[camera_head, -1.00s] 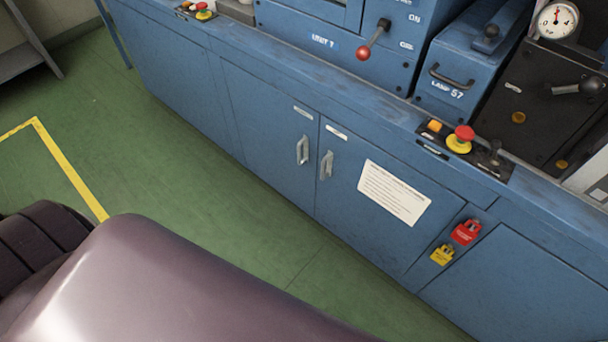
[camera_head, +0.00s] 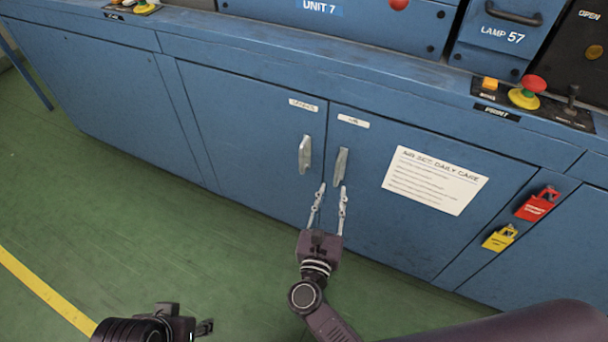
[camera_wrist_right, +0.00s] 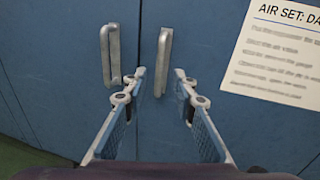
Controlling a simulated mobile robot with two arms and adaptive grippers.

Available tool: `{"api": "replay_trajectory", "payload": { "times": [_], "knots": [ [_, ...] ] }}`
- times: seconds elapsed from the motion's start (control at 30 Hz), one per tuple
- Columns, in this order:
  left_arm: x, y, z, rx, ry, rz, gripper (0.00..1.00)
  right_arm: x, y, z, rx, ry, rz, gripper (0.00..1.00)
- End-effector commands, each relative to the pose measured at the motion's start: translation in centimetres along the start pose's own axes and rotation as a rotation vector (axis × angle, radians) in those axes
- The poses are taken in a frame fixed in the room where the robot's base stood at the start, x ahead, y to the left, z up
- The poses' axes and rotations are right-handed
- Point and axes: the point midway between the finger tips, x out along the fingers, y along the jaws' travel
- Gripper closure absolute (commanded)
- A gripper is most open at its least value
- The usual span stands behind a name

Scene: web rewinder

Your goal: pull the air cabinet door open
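The right-hand cabinet door (camera_head: 370,230) is blue and closed, with a sheet headed "AIR SET: DAILY CARE" (camera_head: 435,180). Its upright metal handle (camera_head: 341,165) is near its left edge. My right gripper (camera_head: 332,188) is open and empty, with its fingertips just below this handle in the head view. In the right wrist view the handle (camera_wrist_right: 163,62) shows between and just beyond the fingertips (camera_wrist_right: 160,76); contact cannot be told. My left gripper (camera_head: 190,328) is low at the bottom left, partly cut off, its fingers unclear.
The neighbouring left door (camera_head: 245,140) is closed, and its similar handle (camera_head: 305,155) is close beside. Red (camera_head: 537,205) and yellow (camera_head: 499,238) padlocks hang to the right. A red-topped button (camera_head: 527,90) sits on the ledge above. Green floor (camera_head: 110,210) is clear at left.

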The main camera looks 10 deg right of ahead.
Motion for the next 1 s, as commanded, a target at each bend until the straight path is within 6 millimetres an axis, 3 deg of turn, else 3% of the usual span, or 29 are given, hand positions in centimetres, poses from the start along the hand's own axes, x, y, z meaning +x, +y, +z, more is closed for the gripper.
{"api": "replay_trajectory", "payload": {
  "times": [0.17, 0.6, 0.97, 1.0],
  "knots": [
    [-0.6, 0.0, 0.0, 0.0, 0.004, 0.0, 0.6, 1.0, -0.3, 0.2, 0.053, 0.0, -0.019, 0.75],
    [-0.5, 0.0, 0.1, 0.0, 0.004, -0.001, 0.6, 7.2, -0.3, 0.2, 0.047, 0.0, -0.015, 0.75],
    [-0.5, 0.0, 0.1, 0.0, 0.005, -0.001, 0.6, 7.9, -0.3, 0.1, 0.046, 0.002, -0.015, 0.75],
    [-0.5, 0.0, 0.1, 0.0, 0.005, -0.001, 0.6, 7.9, -0.3, 0.1, 0.046, 0.002, -0.015, 0.78]
  ]
}}
